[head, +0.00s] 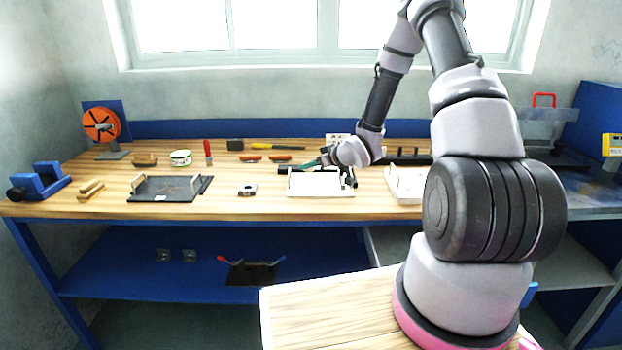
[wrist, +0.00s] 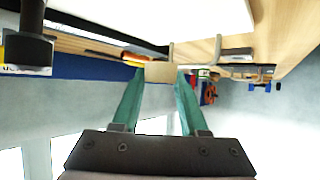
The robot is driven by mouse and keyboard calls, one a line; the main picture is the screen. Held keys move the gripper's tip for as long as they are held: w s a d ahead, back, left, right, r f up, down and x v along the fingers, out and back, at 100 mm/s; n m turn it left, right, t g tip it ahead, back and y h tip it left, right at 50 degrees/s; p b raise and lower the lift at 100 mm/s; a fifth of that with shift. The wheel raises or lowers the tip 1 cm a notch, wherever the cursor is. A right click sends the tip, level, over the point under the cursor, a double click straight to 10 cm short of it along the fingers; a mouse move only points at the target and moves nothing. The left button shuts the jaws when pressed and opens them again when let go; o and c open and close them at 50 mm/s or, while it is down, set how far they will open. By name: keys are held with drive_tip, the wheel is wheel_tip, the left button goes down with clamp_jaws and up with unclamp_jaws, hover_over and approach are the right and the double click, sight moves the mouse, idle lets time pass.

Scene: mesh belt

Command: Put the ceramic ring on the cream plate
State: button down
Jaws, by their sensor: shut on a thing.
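My gripper (wrist: 160,74) has its two teal fingers shut on a small beige piece (wrist: 160,72), which I take to be the ceramic ring; it shows edge-on and no hole is visible. In the head view my gripper (head: 312,163) points left, low above the back of a pale tray-like plate (head: 320,187), which looks like the cream plate. A wide white surface, probably this plate (wrist: 195,18), fills the top of the wrist view, apart from the held piece in the picture. The exact height between them cannot be told.
A second pale tray (head: 405,186) stands to the right, partly behind my arm. A black tray (head: 165,188) with handles lies to the left. A small metal item (head: 247,190) lies between.

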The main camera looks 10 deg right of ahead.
drive_tip(key=shift+f, duration=2.3)
drive_tip(key=shift+d+f, duration=0.1)
drive_tip(key=shift+f, duration=0.1)
drive_tip(key=shift+c, duration=2.2)
unclamp_jaws()
